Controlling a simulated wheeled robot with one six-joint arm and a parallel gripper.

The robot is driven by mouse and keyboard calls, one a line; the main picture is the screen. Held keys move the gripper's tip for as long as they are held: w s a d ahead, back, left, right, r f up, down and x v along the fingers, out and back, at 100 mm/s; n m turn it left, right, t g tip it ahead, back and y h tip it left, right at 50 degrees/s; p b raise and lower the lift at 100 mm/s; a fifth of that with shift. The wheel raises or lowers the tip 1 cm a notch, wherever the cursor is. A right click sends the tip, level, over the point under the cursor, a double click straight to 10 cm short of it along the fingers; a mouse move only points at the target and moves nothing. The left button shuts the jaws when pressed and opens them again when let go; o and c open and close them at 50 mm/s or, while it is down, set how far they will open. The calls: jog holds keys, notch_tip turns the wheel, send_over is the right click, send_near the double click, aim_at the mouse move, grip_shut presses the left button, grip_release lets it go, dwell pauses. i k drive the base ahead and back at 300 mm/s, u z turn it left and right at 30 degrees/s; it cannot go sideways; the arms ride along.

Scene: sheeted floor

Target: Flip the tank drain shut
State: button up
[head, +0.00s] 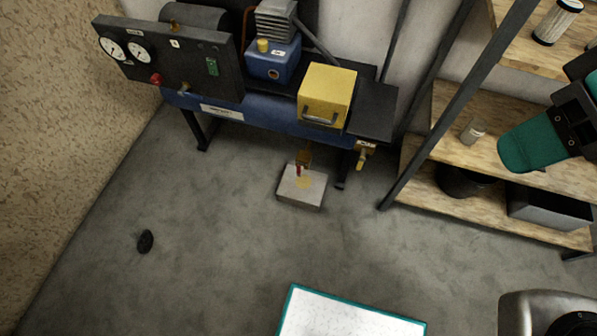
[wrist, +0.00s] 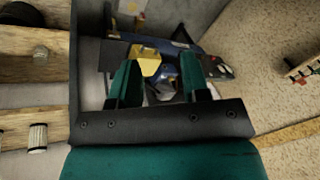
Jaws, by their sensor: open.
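The tank drain (head: 301,166) is a small brass fitting with a red handle under the middle of the blue tank (head: 270,124). The handle appears to point downward, but it is too small to read its setting surely. A pale block or tray (head: 302,187) is on the floor below it, with a yellowish patch on top. In the wrist view the blue tank (wrist: 185,43) is seen from above, and a tiny red spot near the top edge may be the drain handle. My gripper (wrist: 160,82) is open and empty, well away from the drain.
A second valve with a yellow handle (head: 362,158) hangs at the tank's right end. A gauge panel (head: 170,60) and yellow box (head: 326,95) stand above the tank. Wooden shelving (head: 490,170) is at the right. A dark lump (head: 145,241) lies on open floor at left.

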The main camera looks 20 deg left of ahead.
aim_at(300, 168)
jog(key=u, duration=0.55)
jog(key=k, duration=0.65)
jog(key=u, duration=0.85)
jog(key=i, duration=1.3)
jog(key=z, duration=0.25)
